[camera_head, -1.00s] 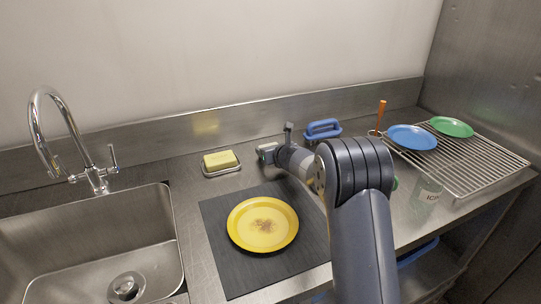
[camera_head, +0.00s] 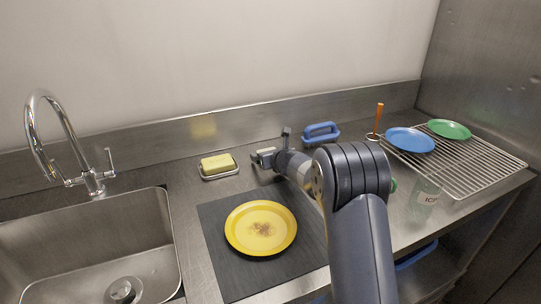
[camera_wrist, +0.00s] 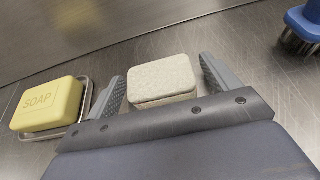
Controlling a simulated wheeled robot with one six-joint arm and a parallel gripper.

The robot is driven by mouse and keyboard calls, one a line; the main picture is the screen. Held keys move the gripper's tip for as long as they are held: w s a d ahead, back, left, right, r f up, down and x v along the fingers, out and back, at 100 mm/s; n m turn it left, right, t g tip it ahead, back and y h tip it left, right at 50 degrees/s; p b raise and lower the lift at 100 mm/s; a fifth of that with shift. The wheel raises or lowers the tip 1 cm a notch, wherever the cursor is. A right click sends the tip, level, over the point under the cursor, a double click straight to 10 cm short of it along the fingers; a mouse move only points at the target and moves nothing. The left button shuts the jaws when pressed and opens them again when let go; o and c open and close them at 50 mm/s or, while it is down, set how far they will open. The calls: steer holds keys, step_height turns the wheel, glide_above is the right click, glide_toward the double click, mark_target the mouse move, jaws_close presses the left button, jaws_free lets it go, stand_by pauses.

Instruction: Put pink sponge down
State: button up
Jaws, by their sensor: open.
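A pale grey-beige block with rounded corners (camera_wrist: 163,80) sits between the fingers of my gripper (camera_wrist: 160,70) in the wrist view; it looks like a sponge but does not look pink. My fingers are open, one on each side of it, with narrow gaps. The block appears to rest on the steel counter. In the head view my gripper (camera_head: 268,156) is low over the counter, right of the soap, and largely hides the block.
A blue-handled brush (camera_head: 321,131) stands to the right. A yellow plate (camera_head: 261,228) lies on a dark mat (camera_head: 215,225) in front. A sink (camera_head: 95,250) is at left, a wire rack (camera_head: 470,170) at right.

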steer(key=shift+r, duration=0.25)
steer(key=shift+s+d, duration=0.15)
steer(key=shift+s, duration=0.15)
steer(key=b+v, duration=0.2)
steer(key=v, duration=0.9)
steer(key=shift+s+r, duration=0.15)
steer(key=shift+r, duration=0.05)
steer(key=p+x, duration=0.2)
steer(key=x, duration=0.9)
steer(key=shift+w+f, duration=0.2)
steer(key=shift+w, duration=0.1)
steer(key=shift+w+f, duration=0.15)
steer(key=shift+w, duration=0.05)
steer(key=shift+f, duration=0.2)
steer(key=shift+r, duration=0.15)
steer(key=shift+r, duration=0.15)
